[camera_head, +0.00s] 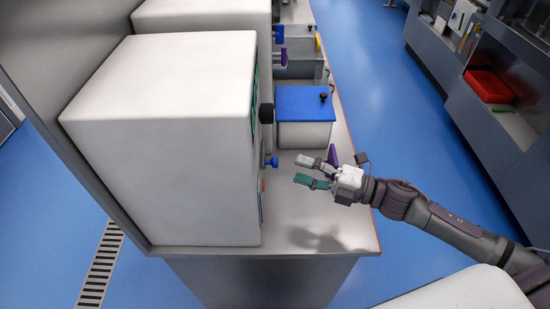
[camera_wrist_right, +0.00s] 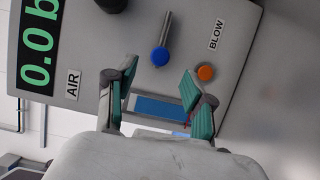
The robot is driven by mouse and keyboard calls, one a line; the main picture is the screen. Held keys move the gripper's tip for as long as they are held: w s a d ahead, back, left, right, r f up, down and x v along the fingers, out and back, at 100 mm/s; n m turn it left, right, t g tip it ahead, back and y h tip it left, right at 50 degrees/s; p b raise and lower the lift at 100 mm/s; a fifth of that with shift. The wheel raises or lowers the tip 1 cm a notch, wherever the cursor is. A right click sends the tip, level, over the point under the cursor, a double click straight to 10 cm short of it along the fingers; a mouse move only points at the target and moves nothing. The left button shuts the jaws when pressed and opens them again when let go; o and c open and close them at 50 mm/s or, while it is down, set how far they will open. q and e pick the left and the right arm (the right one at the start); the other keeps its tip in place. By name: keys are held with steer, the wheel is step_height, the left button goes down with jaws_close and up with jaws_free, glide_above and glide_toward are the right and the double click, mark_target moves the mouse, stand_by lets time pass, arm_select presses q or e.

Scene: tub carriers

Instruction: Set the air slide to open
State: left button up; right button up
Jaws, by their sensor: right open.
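The machine (camera_head: 160,90) is a large white box on the bench. A short grey stem with a blue knob (camera_head: 271,162) sticks out of its front; I take it for the air slide. In the right wrist view the blue knob (camera_wrist_right: 160,57) lies between the AIR and BLOW labels. An orange button (camera_wrist_right: 205,73) is beside it. My right gripper (camera_head: 303,169) is open and empty, a short way in front of the knob, not touching it. Its fingers (camera_wrist_right: 160,92) point toward the panel in the wrist view. My left gripper is out of view.
A green digital display (camera_wrist_right: 38,45) and a blue rectangle (camera_wrist_right: 160,108) are on the panel. A blue-lidded tub (camera_head: 305,103) stands just behind my gripper, with a purple part (camera_head: 333,155) near it. The bench top (camera_head: 300,230) in front is clear.

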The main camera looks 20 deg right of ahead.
mark_target(275, 163)
steer(key=p+x, duration=0.1)
steer(key=x, duration=0.6)
steer(key=shift+w+a+p, duration=0.1)
steer(key=shift+a+p, duration=0.1)
steer(key=shift+p, duration=0.1)
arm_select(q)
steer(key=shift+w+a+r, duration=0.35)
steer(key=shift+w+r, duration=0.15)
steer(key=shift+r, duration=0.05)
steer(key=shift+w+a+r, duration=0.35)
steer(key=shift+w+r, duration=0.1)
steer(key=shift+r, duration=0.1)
arm_select(e)
steer(key=shift+c, duration=0.8)
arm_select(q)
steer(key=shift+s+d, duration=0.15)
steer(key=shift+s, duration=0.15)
arm_select(e)
jaws_close()
